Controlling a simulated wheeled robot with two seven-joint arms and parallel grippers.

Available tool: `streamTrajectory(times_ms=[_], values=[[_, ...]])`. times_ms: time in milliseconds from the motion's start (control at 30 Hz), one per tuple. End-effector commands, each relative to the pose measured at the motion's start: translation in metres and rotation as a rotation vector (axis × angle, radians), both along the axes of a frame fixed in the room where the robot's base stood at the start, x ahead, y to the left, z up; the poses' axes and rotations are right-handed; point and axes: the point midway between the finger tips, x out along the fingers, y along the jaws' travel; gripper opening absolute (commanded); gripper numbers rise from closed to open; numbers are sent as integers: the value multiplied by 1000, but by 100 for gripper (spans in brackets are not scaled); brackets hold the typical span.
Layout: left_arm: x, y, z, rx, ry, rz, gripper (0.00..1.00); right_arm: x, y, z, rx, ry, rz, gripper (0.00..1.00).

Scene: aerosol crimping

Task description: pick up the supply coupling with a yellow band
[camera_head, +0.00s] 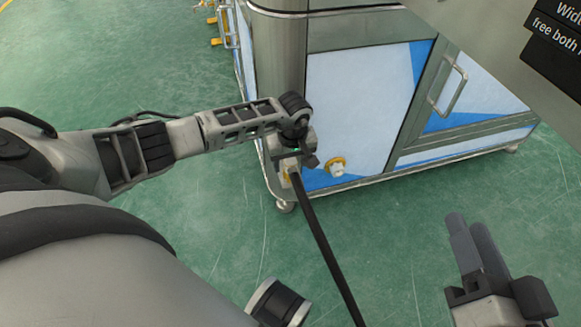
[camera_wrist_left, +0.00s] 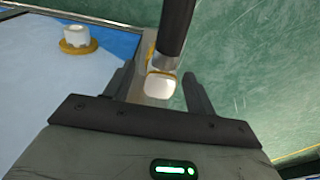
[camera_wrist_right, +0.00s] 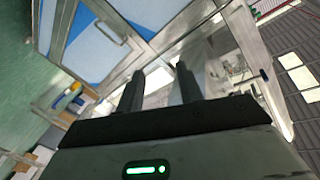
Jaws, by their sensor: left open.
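The supply coupling (camera_wrist_left: 160,85) is a pale fitting with a yellowish band, on the end of a black hose (camera_head: 326,243). In the head view the coupling (camera_head: 289,171) sits at the cabinet's lower corner, partly hidden by my left gripper (camera_head: 297,161). In the left wrist view my left gripper (camera_wrist_left: 158,78) is open, its fingers on either side of the coupling with gaps showing. I cannot tell how deep the coupling lies between them. My right gripper (camera_head: 472,240) is open and empty at the lower right; it also shows in its wrist view (camera_wrist_right: 160,80).
A white port with a yellow ring (camera_head: 337,166) sticks out of the cabinet's panel (camera_head: 360,105), just right of my left gripper. A door handle (camera_head: 451,90) is further right. The green floor (camera_head: 390,245) in front is clear apart from the hose.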

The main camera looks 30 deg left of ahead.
Motion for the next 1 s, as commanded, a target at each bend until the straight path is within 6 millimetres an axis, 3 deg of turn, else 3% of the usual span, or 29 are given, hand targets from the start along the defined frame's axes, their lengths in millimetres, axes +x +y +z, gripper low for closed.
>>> streamTrajectory(times_ms=[133, 167, 333, 367, 733, 933, 1000], values=[[0, 0, 1, 0, -1, 0, 55, 0, 0, 3, 3, -4, -1, 36], [0, 0, 1, 0, -1, 0, 50, 0, 0, 3, 2, -5, -2, 36], [0, 0, 2, 0, 0, 0, 3, 0, 0, 1, -2, -1, -1, 36], [0, 0, 2, 0, 0, 0, 0, 0, 0, 1, -2, 0, 0, 36], [1, 0, 8, 1, -2, 0, 0, 0, 0, 0, -14, 6, 0, 36], [1, 1, 35, 0, -4, 1, 0, 0, -2, 4, -58, 6, -7, 36], [-8, 2, 48, 3, -1, -2, 0, 0, -3, -1, -105, 22, -9, 36]])
